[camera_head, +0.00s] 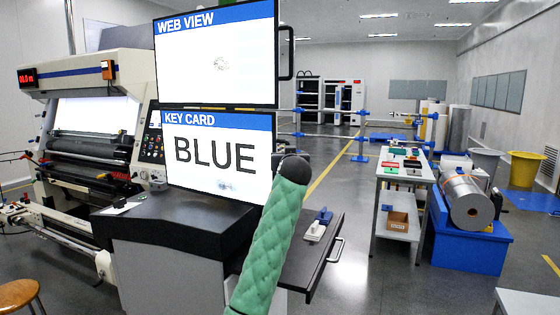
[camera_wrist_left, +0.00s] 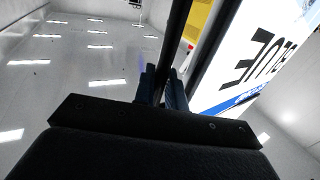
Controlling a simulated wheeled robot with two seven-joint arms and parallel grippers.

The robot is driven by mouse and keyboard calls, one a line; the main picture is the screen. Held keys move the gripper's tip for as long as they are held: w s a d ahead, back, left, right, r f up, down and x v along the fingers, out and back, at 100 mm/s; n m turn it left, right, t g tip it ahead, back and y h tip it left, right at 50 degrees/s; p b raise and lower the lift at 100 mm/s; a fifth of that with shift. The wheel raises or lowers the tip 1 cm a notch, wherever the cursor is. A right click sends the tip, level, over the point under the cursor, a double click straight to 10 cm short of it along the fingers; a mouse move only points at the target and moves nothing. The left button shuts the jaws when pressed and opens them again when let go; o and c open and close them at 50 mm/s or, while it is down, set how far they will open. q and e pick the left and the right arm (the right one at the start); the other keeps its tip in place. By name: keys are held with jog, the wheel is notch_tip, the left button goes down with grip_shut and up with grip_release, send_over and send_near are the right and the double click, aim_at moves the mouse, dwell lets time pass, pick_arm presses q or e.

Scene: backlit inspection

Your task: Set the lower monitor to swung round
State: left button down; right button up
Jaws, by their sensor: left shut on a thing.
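The lower monitor (camera_head: 190,178) shows a blue "KEY CARD" banner and the word BLUE. It hangs below the upper monitor (camera_head: 185,75) and faces mostly toward me. In the left wrist view the lower monitor (camera_wrist_left: 272,55) is close, on the right. My left gripper (camera_wrist_left: 160,85) is shut on a black bar (camera_wrist_left: 178,35) beside that screen, which looks like the lower monitor's handle. In the head view my green-sleeved arm covers the lower monitor's right edge and hides the fingers and the handle. My right gripper is in neither view.
A dark-topped desk (camera_head: 165,222) stands below the monitors, with an open drawer (camera_head: 318,258) at its right. An inspection machine (camera_head: 85,130) stands at the left.

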pick_arm(q)
jog(key=shift+w+d+y, duration=0.35)
jog(key=shift+w+y, duration=0.05)
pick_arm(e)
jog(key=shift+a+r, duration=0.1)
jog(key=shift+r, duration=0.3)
pick_arm(q)
jog(key=c, duration=1.5)
grip_release()
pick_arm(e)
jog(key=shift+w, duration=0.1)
